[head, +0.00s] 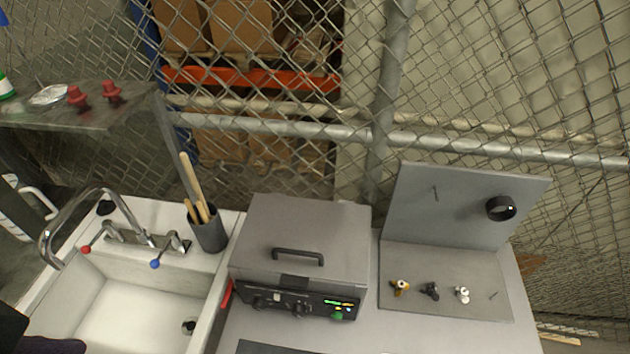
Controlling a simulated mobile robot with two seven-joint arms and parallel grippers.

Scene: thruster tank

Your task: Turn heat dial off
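A grey metal tank (305,235) with a closed lid and a dark handle stands on the counter in the middle. Its black front control panel (280,302) carries small dark dials, one at the left (258,303) and one near the middle (298,308). The labels are too small to read, so I cannot tell which is the heat dial or where it points. A lit green display (340,303) and a green button (337,316) are at the panel's right end. Neither gripper shows; a dark shape at the lower left corner may be part of my arm.
A white sink (130,300) with a faucet (95,200) is left of the tank. A cup of wooden-handled tools (207,232) stands beside the tank. A grey board (455,282) with small fittings lies at right. A chain-link fence (480,80) closes the back.

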